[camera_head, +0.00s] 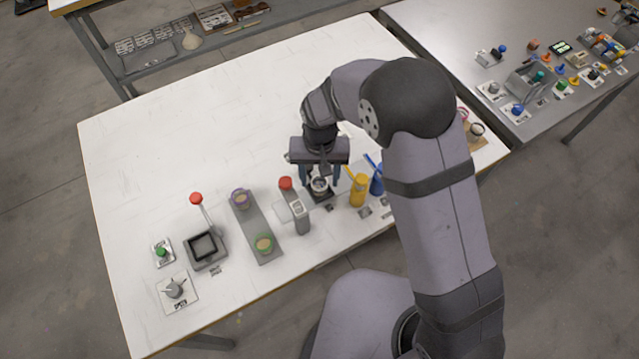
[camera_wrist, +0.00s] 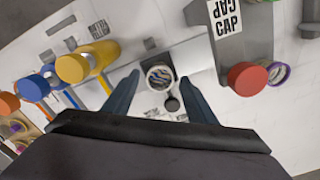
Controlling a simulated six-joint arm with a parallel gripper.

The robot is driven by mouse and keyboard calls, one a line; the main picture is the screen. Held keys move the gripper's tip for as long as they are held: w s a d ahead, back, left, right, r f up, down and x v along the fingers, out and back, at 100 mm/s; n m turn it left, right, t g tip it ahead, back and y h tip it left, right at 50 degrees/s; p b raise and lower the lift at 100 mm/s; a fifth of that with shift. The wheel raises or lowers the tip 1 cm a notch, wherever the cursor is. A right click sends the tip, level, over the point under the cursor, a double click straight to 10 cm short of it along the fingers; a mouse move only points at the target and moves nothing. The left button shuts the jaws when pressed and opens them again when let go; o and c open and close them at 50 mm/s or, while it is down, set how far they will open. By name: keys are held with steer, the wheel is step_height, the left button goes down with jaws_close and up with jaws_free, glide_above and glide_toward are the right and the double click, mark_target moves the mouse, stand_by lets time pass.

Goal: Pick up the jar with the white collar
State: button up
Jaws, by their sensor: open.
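The jar with the white collar (camera_head: 320,185) stands on a small dark base near the front middle of the white table. It also shows in the wrist view (camera_wrist: 160,77), seen from above with a pale ring and a dark, streaked inside. My gripper (camera_head: 320,179) is open, pointing down over this jar. In the wrist view its two blue-grey fingers (camera_wrist: 160,82) lie to either side of the jar, with gaps showing between. How far the fingertips reach down beside it is hard to tell.
Left of the jar stands a grey capping device (camera_head: 299,211) with a red knob. Beyond it a grey rack (camera_head: 252,222) holds a purple-collared jar (camera_head: 240,198) and a green-collared jar (camera_head: 264,243). Yellow (camera_head: 358,190) and blue (camera_head: 377,181) containers stand close on the right.

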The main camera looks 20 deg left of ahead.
steer(key=shift+f, duration=0.4)
steer(key=c, duration=1.2)
steer(key=shift+c, duration=0.2)
steer(key=shift+r, duration=0.15)
step_height(320, 180, up, 10)
steer(key=b, duration=0.2)
steer(key=shift+b, duration=0.3)
